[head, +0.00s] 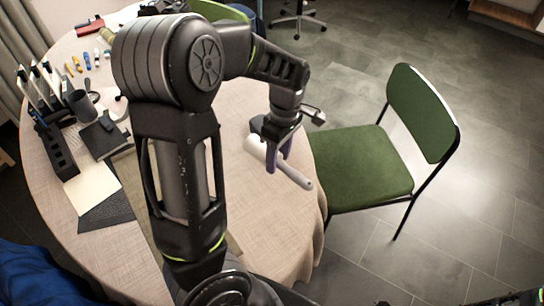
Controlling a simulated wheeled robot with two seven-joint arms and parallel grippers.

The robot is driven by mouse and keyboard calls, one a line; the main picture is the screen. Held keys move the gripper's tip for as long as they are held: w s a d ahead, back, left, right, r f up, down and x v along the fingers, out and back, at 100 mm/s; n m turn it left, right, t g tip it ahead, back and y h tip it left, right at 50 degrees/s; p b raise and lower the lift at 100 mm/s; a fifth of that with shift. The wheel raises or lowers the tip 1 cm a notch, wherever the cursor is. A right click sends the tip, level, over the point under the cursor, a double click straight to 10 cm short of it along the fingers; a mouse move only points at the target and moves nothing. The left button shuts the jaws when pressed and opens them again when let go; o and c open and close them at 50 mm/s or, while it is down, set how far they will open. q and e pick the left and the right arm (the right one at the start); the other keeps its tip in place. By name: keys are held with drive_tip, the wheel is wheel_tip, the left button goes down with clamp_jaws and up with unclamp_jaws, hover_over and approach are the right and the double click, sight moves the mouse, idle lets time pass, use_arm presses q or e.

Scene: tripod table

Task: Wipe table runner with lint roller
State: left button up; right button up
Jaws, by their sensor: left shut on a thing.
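My left gripper (278,160) is at the right side of the round table, fingers pointing down. It is shut on the lint roller (294,174), which has a white roll at its left end and a grey handle pointing to the lower right. I cannot tell whether the roll touches the table. The table runner (132,182) appears as a darker beige strip across the table, largely hidden behind my left arm. The roller is to the right of the visible runner. My right gripper does not show.
The table (282,225) has a pale cloth; its front right is clear. A dark notebook (104,138), black rack (57,150), papers (90,188) and dark cup (81,105) crowd the left. A green chair (360,165) stands close at the right.

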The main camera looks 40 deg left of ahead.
use_arm(q)
drive_tip(key=w+d+r+m+t+y, duration=0.1)
drive_tip(key=w+d+r+m+y, duration=0.1)
drive_tip(key=w+d+m, duration=1)
drive_tip(key=d+r+m, duration=0.1)
drive_tip(key=m, duration=0.6)
drive_tip(key=shift+w+d+t, duration=0.15)
drive_tip(key=shift+w+t, duration=0.15)
drive_tip(key=shift+r, duration=0.1)
